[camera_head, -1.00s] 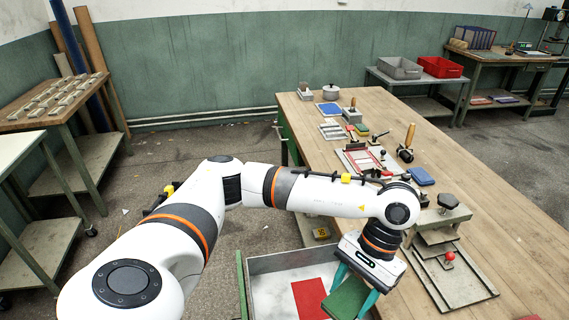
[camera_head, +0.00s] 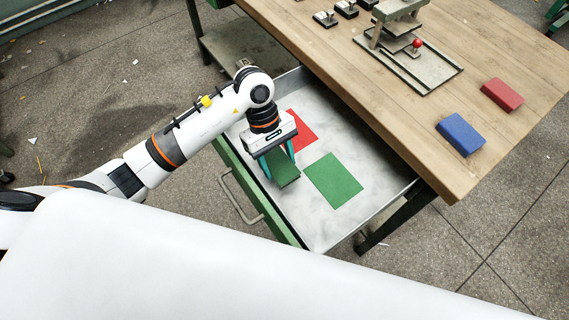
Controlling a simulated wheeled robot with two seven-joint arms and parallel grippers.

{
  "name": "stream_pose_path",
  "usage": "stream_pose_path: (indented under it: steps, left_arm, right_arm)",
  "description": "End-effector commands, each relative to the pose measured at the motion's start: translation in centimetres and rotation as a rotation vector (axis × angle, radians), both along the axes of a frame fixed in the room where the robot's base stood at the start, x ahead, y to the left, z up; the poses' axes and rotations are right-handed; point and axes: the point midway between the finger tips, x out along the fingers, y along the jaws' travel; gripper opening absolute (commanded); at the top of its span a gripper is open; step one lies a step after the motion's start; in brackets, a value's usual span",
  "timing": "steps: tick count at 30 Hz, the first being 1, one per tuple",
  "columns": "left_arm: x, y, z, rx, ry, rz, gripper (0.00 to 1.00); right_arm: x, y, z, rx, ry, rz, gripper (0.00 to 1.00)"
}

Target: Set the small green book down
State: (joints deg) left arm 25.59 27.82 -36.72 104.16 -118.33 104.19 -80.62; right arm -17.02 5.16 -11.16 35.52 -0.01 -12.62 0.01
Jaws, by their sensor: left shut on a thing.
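My left gripper (camera_head: 278,160) is shut on the small green book (camera_head: 286,174), with a teal finger on either side. The book hangs over the open drawer (camera_head: 318,235); I cannot tell whether it touches the drawer floor. A flat green rectangle (camera_head: 333,181) lies on the drawer floor just right of the book, bare. A flat red rectangle (camera_head: 303,130) lies behind the gripper, partly hidden by it. My right gripper is not in view.
The wooden workbench (camera_head: 400,110) stands above and right of the drawer. A blue book (camera_head: 460,134) and a red book (camera_head: 502,94) lie on it. A metal press fixture with a red knob (camera_head: 417,43) stands farther back. The drawer's near right floor is clear.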

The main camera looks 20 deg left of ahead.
Motion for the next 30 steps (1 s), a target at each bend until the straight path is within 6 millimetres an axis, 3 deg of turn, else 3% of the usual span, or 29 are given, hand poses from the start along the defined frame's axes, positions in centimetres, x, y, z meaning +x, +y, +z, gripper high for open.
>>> stream_pose_path:
  steps: [12,23,24,27,30]
  left_arm:
    - [0.0,0.0,-4.3,0.0,0.0,-0.002,0.3]
    - [0.0,0.0,-4.7,0.0,-0.003,-0.003,0.3]
    - [0.0,0.0,-4.5,-0.001,-0.003,-0.003,0.6]
    - [0.0,0.0,-4.5,0.0,-0.002,-0.004,0.76]
    - [0.0,0.0,-4.5,0.0,-0.002,-0.004,0.76]
  right_arm:
    - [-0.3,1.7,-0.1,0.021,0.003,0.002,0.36]
    - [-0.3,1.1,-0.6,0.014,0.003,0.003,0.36]
    - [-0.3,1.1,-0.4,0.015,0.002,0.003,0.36]
    - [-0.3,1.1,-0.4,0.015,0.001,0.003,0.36]
    - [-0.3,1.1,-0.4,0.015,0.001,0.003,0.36]
